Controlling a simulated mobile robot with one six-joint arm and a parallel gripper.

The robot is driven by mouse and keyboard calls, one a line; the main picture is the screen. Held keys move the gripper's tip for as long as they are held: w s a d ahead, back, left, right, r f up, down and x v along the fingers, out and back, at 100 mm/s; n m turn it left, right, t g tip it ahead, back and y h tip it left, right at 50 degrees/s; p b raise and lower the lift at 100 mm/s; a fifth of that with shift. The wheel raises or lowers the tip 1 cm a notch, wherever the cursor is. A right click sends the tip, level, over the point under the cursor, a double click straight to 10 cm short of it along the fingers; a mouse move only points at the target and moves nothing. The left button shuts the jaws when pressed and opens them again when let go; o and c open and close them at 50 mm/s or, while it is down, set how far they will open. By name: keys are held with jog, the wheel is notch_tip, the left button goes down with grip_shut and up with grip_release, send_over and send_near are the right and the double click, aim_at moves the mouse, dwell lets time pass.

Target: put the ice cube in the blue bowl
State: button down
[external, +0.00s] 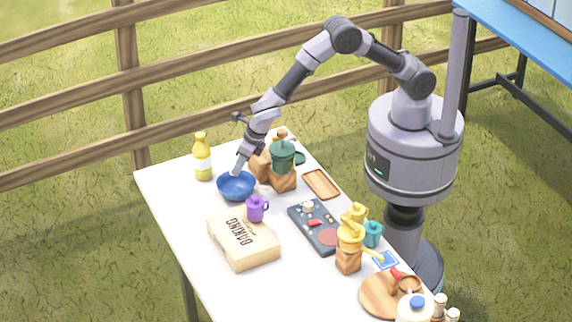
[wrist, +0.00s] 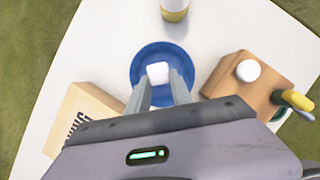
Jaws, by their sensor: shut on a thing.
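The blue bowl (external: 236,187) stands near the far left end of the white table, and in the wrist view the blue bowl (wrist: 138,66) lies beneath my fingers. My gripper (external: 238,170) points down over the bowl. In the wrist view my gripper (wrist: 160,84) is shut on the white ice cube (wrist: 157,73), which shows between the fingertips against the bowl's inside. I cannot tell whether the cube touches the bowl's bottom. The cube is not visible in the external view.
A yellow bottle (external: 202,158) stands behind the bowl. A purple mug (external: 256,208) and a baking box (external: 243,240) are in front. A wooden block (external: 284,183) bearing a green pot (external: 282,157) stands close on the right. A dark board (external: 318,232) lies farther right.

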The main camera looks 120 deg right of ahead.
aim_at(240, 178)
notch_tip(240, 178, down, 6)
jog(key=b, duration=0.5)
jog(key=shift+r, duration=0.2)
jog(key=c, duration=1.1)
grip_release()
jog(key=shift+o, duration=0.2)
notch_tip(240, 178, up, 7)
jog(key=p, duration=0.8)
